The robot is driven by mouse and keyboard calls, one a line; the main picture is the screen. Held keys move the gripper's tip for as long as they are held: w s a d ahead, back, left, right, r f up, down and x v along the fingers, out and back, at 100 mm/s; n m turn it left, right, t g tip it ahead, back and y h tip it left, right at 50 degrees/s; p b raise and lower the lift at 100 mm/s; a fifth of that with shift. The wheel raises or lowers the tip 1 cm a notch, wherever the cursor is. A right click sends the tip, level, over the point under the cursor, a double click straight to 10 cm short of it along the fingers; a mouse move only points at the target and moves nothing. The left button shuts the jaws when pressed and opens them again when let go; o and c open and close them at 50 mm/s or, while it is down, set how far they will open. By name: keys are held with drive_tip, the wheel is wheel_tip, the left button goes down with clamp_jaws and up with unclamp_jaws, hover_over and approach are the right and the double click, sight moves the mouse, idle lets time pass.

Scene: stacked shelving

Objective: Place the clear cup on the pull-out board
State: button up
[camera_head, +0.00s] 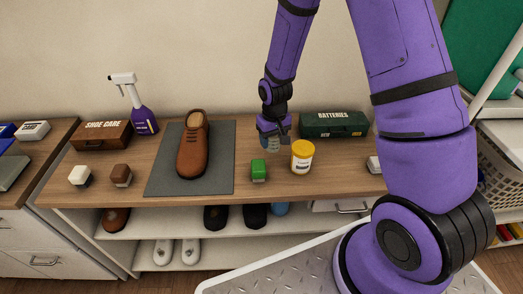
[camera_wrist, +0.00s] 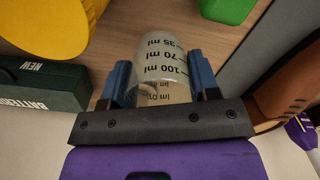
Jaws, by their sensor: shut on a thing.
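The clear cup (camera_wrist: 160,62) has black millilitre markings and sits between the blue fingers in the wrist view. My gripper (camera_head: 272,132) is shut on it, and the cup (camera_head: 272,145) shows small under the fingers in the head view. The cup is over the wooden shelf top (camera_head: 220,190), between the shoe and the yellow-lidded jar; I cannot tell if it touches the top. A pull-out board is not clearly seen; a white front with a metal handle (camera_head: 350,209) is under the top at right, partly hidden by my arm.
Close around the cup are a green block (camera_head: 258,171), a yellow-lidded jar (camera_head: 302,157) and a dark green batteries box (camera_head: 333,124). A brown shoe (camera_head: 192,150) lies on a grey mat (camera_head: 223,170). Shoes fill parts of the lower shelves.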

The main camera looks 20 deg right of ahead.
sight(272, 160)
drive_tip(key=shift+f, duration=2.9)
drive_tip(key=shift+f, duration=0.15)
drive_tip(key=o, duration=1)
drive_tip(key=shift+c, duration=0.2)
